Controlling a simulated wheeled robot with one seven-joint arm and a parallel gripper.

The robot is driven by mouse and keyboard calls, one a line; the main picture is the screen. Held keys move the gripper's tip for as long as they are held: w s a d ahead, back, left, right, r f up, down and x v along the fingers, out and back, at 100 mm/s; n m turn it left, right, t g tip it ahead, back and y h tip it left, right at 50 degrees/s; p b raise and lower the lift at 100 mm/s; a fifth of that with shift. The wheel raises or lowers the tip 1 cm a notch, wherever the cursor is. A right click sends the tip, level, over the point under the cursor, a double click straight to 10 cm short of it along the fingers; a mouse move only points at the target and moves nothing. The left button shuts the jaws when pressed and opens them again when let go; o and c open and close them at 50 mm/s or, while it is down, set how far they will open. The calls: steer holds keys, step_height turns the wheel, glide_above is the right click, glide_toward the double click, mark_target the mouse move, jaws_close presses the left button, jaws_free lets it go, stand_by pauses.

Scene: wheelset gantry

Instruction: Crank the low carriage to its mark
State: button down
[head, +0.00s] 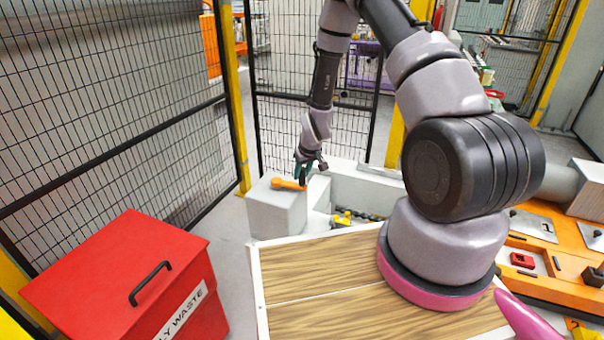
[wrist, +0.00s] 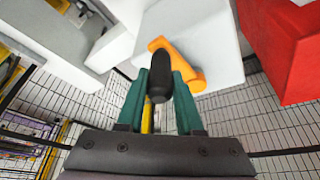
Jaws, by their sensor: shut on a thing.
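An orange crank (head: 288,184) lies along the top of a light grey block (head: 275,209) beyond the wooden deck. In the wrist view the orange crank arm (wrist: 179,62) crosses the face of the grey block (wrist: 205,35), and its black handle (wrist: 158,78) points toward the camera. My gripper (head: 304,171) is at the crank's right end. In the wrist view my gripper's green fingers (wrist: 160,88) are shut on the black handle, one on each side. A yellow part (head: 343,217) shows in the trough right of the block; I cannot tell whether it is the low carriage. No mark is discernible.
A red waste bin (head: 130,275) stands at the front left. Black mesh fencing (head: 100,100) with yellow posts runs behind the block and along the left. An orange machine bed (head: 545,262) lies at the right. Bare floor shows between bin and block.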

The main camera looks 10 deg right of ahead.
steer(key=shift+w+d, duration=0.15)
steer(key=shift+w, duration=0.1)
steer(key=shift+w+d+n+y, duration=0.35)
steer(key=shift+w+n, duration=0.4)
steer(key=shift+n, duration=0.15)
steer(key=shift+w+d+n+y, duration=0.25)
steer(key=shift+w+n+y, duration=0.1)
steer(key=shift+w+n, duration=0.45)
steer(key=shift+w+d+n+g, duration=0.1)
steer(key=shift+w+n+g, duration=0.3)
steer(key=shift+w+n, duration=0.55)
steer(key=w+n+y, duration=0.1)
steer(key=n, duration=0.2)
steer(key=shift+w+g, duration=0.4)
steer(key=w+a+n+g, duration=0.2)
steer(key=w+a+n, duration=0.2)
steer(key=n, duration=0.3)
steer(key=shift+w+g+y, duration=0.3)
steer(key=shift+w+y, duration=0.1)
steer(key=shift+w, duration=0.45)
steer(key=shift+a, duration=0.2)
steer(key=c, duration=0.6)
jaws_free()
